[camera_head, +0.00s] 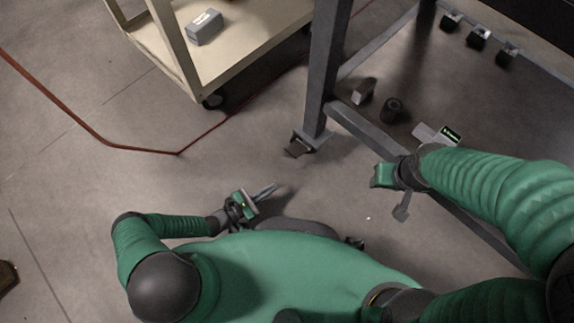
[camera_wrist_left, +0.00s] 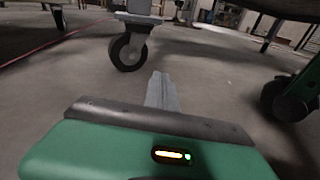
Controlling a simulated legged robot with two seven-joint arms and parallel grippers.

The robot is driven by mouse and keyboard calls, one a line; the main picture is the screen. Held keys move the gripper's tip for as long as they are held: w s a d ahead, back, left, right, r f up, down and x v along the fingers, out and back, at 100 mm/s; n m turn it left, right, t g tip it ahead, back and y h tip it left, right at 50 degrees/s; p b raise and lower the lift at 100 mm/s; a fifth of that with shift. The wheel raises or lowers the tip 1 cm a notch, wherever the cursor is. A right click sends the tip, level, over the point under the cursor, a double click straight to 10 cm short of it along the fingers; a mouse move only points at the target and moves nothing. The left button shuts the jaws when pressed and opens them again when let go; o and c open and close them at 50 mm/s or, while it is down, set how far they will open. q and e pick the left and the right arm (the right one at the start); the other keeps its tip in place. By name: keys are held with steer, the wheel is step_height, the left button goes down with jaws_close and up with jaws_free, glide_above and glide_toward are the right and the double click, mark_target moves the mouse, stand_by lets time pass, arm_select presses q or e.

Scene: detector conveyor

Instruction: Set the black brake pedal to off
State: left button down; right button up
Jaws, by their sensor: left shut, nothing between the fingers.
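The black brake pedal (camera_head: 298,147) sits low on the caster at the foot of the grey frame's near leg (camera_head: 325,75). In the left wrist view the caster wheel (camera_wrist_left: 127,52) stands ahead, with a dark flat piece above it that may be the pedal (camera_wrist_left: 138,19). My left gripper (camera_head: 272,188) is shut and empty, low over the floor, apart from the pedal and nearer to my body. Its closed fingers (camera_wrist_left: 162,90) point toward the caster. My right gripper (camera_head: 383,176) is beside the frame's lower rail; its fingers do not show clearly.
A cream cart (camera_head: 170,60) with a grey box (camera_head: 205,27) stands at the upper left. A red cable (camera_head: 108,147) lies on the floor. The frame's lower rail (camera_head: 365,130) runs beneath my right arm. Floor between my left gripper and the caster is clear.

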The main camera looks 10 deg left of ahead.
arm_select(q)
steer(key=n+t, duration=0.1)
steer(key=w+a+n+t+y, duration=0.1)
steer(key=w+n, duration=0.1)
steer(key=shift+w+a+f+t+y, duration=0.1)
steer(key=shift+a+f+t+y, duration=0.2)
steer(key=shift+t, duration=0.1)
steer(key=b+x, duration=0.2)
steer(key=x, duration=0.1)
steer(key=f+b+x, duration=0.1)
steer(key=b+x, duration=0.1)
steer(key=x, duration=0.1)
steer(key=d+b+x, duration=0.1)
steer(key=b+x, duration=0.1)
steer(key=x, duration=0.1)
steer(key=shift+d+f, duration=0.1)
steer(key=shift+f, duration=0.05)
steer(key=r, duration=0.2)
steer(key=w+r, duration=0.1)
steer(key=r, duration=0.2)
steer(key=shift+w, duration=0.1)
arm_select(e)
steer(key=s+x, duration=0.1)
steer(key=x, duration=0.6)
steer(key=shift+s, duration=0.3)
steer(key=shift+f, duration=0.15)
